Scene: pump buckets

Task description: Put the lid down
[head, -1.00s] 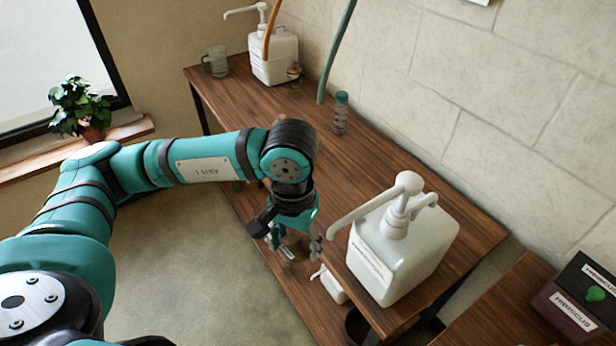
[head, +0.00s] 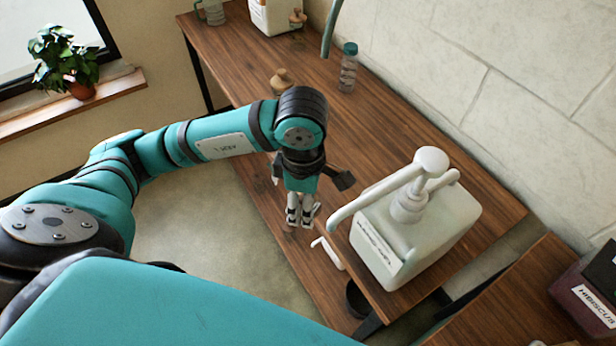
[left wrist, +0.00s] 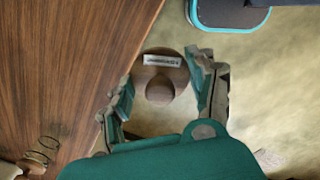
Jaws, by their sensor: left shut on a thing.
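The lid is a round wooden disc with a knob and a white label (left wrist: 160,85). It shows between the fingers of my left gripper in the left wrist view (left wrist: 165,92), beside the table edge with floor behind it. In the head view my left gripper (head: 301,212) points down at the table's front edge, left of the near white pump bucket (head: 425,245). It is shut on the lid, though the lid is not clearly visible there. My right gripper is not in view.
The wooden table (head: 420,130) has free room in its middle. A wooden knobbed piece (head: 282,84), a teal-capped bottle (head: 348,70) and a far white bucket (head: 272,14) stand farther back. A dark labelled box (head: 590,290) is at the right.

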